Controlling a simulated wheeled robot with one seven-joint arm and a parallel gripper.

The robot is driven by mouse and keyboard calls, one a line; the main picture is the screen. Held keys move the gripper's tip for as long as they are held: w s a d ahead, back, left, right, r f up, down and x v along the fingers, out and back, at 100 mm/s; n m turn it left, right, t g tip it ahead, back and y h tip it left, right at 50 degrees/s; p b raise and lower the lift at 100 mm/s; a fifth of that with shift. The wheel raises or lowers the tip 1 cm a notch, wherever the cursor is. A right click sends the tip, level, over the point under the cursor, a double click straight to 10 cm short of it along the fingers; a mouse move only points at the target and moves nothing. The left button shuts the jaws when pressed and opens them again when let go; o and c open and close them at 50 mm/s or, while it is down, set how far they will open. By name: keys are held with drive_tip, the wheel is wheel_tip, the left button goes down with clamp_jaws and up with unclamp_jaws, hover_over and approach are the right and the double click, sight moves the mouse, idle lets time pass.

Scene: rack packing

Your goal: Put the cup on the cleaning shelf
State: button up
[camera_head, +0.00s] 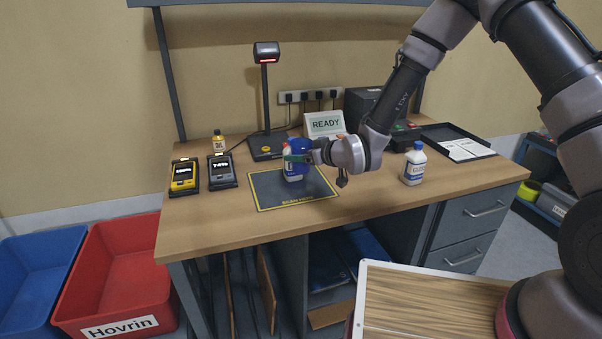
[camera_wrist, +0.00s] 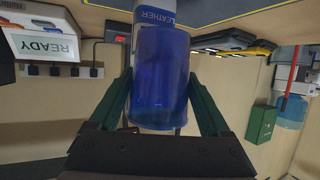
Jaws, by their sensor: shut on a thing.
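A translucent blue cup (camera_head: 299,146) is between the fingers of my gripper (camera_head: 301,157), over the dark scan mat on the workbench. In the wrist view the cup (camera_wrist: 160,80) fills the space between the two green fingers (camera_wrist: 163,95), which are shut on its sides. A white bottle with a red cap (camera_head: 292,176) is right by the cup at the mat. Its label shows "LEATHER" beyond the cup in the wrist view. I cannot tell whether cup and bottle touch. No shelf marked for cleaning is readable.
The mat (camera_head: 265,196) lies on the wooden bench (camera_head: 210,228). A scanner stand (camera_head: 264,100), handheld devices (camera_head: 222,171), READY sign (camera_head: 325,122) and a second white bottle (camera_head: 414,166) stand around it. Red (camera_head: 85,285) and blue (camera_head: 25,265) bins are left; a blue rack (camera_head: 541,204) is right.

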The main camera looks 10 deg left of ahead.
sight(302, 171)
drive_tip(key=shift+f, duration=3)
drive_tip(key=shift+f, duration=0.1)
drive_tip(key=o, duration=1.2)
drive_tip(key=shift+c, duration=0.2)
drive_tip(key=v, duration=1.2)
